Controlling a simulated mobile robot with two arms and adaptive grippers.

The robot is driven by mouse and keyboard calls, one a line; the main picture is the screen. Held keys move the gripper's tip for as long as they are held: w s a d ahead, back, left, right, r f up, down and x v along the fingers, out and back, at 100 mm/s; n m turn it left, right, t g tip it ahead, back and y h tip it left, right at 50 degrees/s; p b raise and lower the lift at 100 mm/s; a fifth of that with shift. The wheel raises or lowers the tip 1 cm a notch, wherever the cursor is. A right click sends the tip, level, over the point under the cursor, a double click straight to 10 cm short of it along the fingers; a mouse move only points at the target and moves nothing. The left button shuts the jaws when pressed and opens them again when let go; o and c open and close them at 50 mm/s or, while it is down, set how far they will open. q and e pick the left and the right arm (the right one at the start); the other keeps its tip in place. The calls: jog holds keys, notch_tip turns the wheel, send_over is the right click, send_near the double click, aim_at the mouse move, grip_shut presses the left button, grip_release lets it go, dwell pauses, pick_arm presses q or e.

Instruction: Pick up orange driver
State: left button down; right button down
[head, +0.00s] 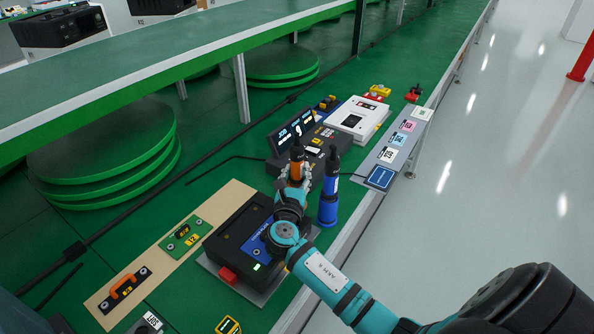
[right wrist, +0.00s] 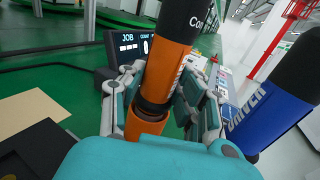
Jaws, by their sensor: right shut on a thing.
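The orange driver (head: 296,170) is upright with a black top, on the green bench in front of the dark display unit. My right gripper (head: 293,184) is closed around its orange body. In the right wrist view the orange driver (right wrist: 168,68) stands between the fingers of my right gripper (right wrist: 160,98), slightly tilted in the picture. An orange part with a dark ring (right wrist: 146,122) shows at its lower end; what is under it is hidden. My left gripper is not in view.
A blue driver (head: 329,187) stands close to the right. A black box (head: 237,237) lies below my gripper. Behind are the display unit (head: 290,136) and a white case (head: 356,118). A beige board (head: 157,264) with parts lies left.

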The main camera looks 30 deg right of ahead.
aim_at(297, 141)
notch_tip(297, 141, up, 10)
jog(key=shift+r+p, duration=0.1)
jog(key=shift+p, duration=0.7)
